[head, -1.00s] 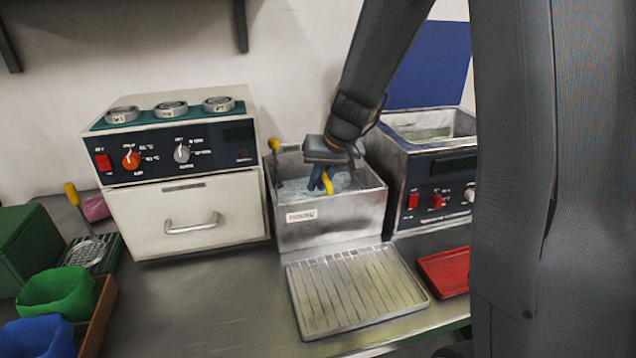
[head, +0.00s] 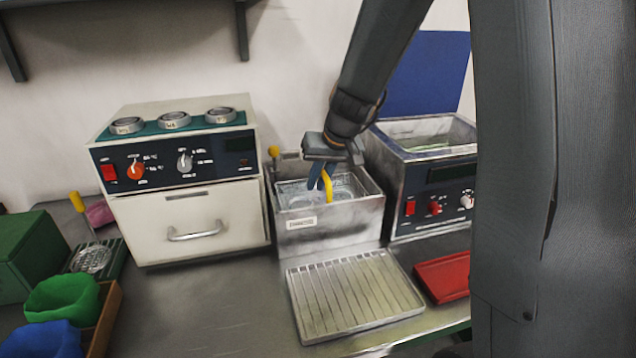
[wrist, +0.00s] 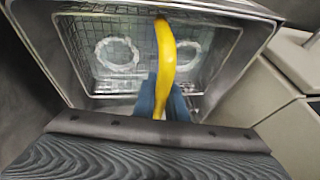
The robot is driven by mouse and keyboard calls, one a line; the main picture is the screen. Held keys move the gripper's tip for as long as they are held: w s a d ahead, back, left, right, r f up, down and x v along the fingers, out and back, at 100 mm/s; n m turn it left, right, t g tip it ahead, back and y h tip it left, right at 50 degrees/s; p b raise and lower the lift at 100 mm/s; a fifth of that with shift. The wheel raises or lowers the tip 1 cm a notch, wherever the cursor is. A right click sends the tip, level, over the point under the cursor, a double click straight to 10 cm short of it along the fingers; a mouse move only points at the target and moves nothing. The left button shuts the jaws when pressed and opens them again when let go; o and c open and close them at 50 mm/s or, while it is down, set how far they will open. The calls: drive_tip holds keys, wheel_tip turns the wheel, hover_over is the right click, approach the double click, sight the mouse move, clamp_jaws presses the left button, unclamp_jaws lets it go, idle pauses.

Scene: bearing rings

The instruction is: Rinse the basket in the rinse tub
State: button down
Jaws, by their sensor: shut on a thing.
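My gripper (head: 320,178) is over the metal rinse tub (head: 338,222), its blue fingers shut on the yellow handle (head: 328,187) of the basket. In the wrist view the yellow handle (wrist: 165,60) rises between the blue fingers (wrist: 160,95). The wire mesh basket (wrist: 92,45) is inside the tub (wrist: 240,60) in that view. Two pale rings (wrist: 118,55) show in the basket, one on each side of the handle. How deep the basket sits in the water is hard to tell.
A white oven-like unit (head: 200,215) with several rings on top stands left of the tub. A second tub with red and white knobs (head: 425,185) stands right. A ribbed drain tray (head: 355,295) lies in front, beside a red tray (head: 445,275).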

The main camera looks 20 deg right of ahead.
idle(0.4)
drive_tip(key=shift+f+b, duration=1.45)
drive_tip(key=shift+b, duration=0.2)
drive_tip(key=shift+r, duration=0.2)
drive_tip(key=shift+r+p, duration=1.25)
drive_tip(key=shift+r, duration=0.1)
drive_tip(key=shift+f, duration=0.15)
drive_tip(key=shift+f+b, duration=1.45)
drive_tip(key=shift+b, duration=0.1)
